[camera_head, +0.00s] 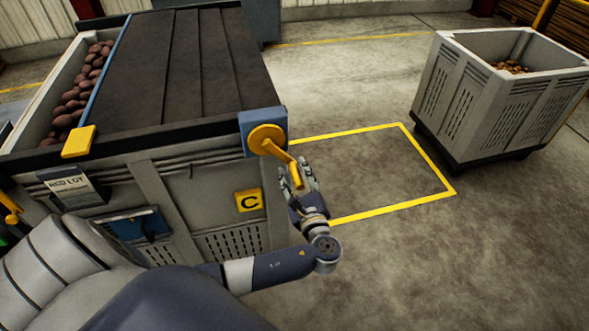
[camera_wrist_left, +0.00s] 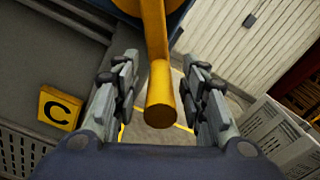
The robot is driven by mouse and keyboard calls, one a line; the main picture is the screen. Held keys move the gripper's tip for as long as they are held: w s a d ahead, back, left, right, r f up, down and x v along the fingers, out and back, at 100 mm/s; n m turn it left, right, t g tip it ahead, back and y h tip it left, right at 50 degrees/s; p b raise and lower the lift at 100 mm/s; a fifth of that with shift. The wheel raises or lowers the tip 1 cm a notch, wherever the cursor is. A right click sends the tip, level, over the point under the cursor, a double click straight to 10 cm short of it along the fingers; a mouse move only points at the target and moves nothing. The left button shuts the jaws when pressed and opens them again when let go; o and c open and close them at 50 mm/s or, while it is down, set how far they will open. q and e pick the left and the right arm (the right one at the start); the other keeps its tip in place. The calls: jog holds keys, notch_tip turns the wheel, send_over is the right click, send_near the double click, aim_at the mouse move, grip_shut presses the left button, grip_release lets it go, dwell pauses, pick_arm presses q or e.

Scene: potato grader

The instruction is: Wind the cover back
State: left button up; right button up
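The dark cover (camera_head: 190,65) lies over most of the grey crate marked C (camera_head: 200,185); a strip at the left is uncovered and shows red potatoes (camera_head: 75,100). A yellow crank (camera_head: 267,140) sits on a blue housing (camera_head: 248,124) at the crate's near right corner. Its handle shows large in the left wrist view (camera_wrist_left: 160,95). My left gripper (camera_head: 297,178) is at the handle, its fingers (camera_wrist_left: 160,95) apart on either side of it, with gaps visible on both sides. My right gripper is not in view.
A grey crate with potatoes (camera_head: 500,105) stands on a dark base at the right. A yellow-outlined floor area (camera_head: 375,165) beside the covered crate is empty. A yellow tab (camera_head: 79,141) sits at the cover's blue edge bar (camera_head: 107,75).

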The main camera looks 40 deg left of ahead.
pick_arm(q)
jog(key=shift+w+a, duration=0.45)
jog(key=shift+a, duration=0.1)
grip_shut()
jog(key=shift+w+a, duration=0.1)
jog(key=shift+w, duration=0.05)
